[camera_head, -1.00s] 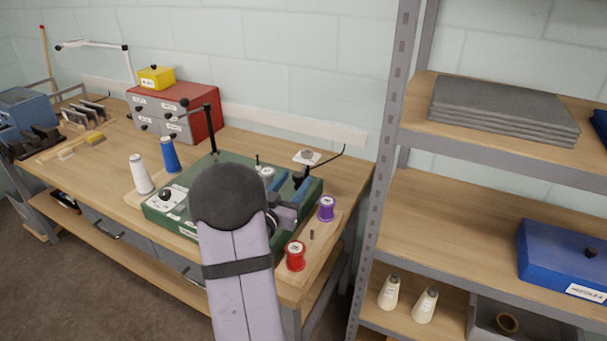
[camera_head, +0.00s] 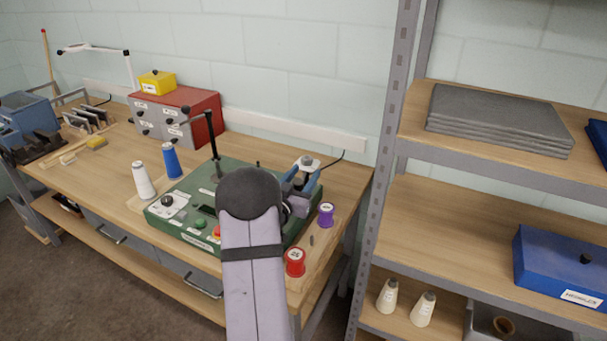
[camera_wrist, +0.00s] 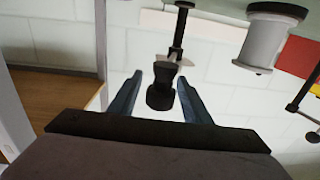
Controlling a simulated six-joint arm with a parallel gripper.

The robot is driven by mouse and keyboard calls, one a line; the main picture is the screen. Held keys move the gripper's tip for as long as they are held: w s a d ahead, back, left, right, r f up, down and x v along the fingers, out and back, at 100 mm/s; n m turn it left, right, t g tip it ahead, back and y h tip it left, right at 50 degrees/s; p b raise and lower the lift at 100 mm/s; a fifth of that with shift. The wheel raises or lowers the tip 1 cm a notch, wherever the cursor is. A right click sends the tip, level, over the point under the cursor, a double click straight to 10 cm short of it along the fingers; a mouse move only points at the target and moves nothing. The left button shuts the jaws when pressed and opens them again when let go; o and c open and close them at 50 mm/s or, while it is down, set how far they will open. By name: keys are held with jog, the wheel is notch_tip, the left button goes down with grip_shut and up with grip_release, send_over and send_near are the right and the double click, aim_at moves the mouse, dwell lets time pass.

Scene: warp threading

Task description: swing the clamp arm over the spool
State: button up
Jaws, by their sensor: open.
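My gripper (camera_head: 302,168) is open at the right back corner of the green machine (camera_head: 185,228). In the wrist view, which appears upside down, a black knob (camera_wrist: 160,97) on a dark upright rod (camera_wrist: 180,30) lies between my two blue fingers (camera_wrist: 160,75). It looks like the clamp arm's handle; whether the fingers touch it I cannot tell. A pale grey spool (camera_wrist: 264,42) with a wide flange stands beside the rod, apart from the knob. In the head view my arm hides the spool and most of the clamp.
A tall black post (camera_head: 212,140) rises from the machine. A purple spool (camera_head: 326,214) and a red spool (camera_head: 295,262) stand at its right. A shelf upright (camera_head: 383,170) is close on the right.

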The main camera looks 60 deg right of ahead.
grip_shut()
jog(key=shift+w+g, duration=0.15)
jog(key=shift+g, duration=0.15)
jog(key=shift+w+a+m+g+y+b, duration=0.1)
jog(key=shift+w+m+g+y+b, duration=0.4)
jog(key=shift+w+m+g, duration=0.9)
jog(key=shift+w+d+m+g+y+b, duration=0.1)
jog(key=shift+w+m+g+y+b, duration=0.35)
jog(key=shift+m+g, duration=1.05)
jog(key=shift+w+a+m+g+y+b, duration=0.1)
jog(key=shift+w+m+g+y+b, duration=0.5)
jog(key=shift+g, duration=1.6)
jog(key=shift+w+r+m, duration=0.1)
jog(key=shift+w+m, duration=0.2)
jog(key=shift+w, duration=0.05)
grip_release()
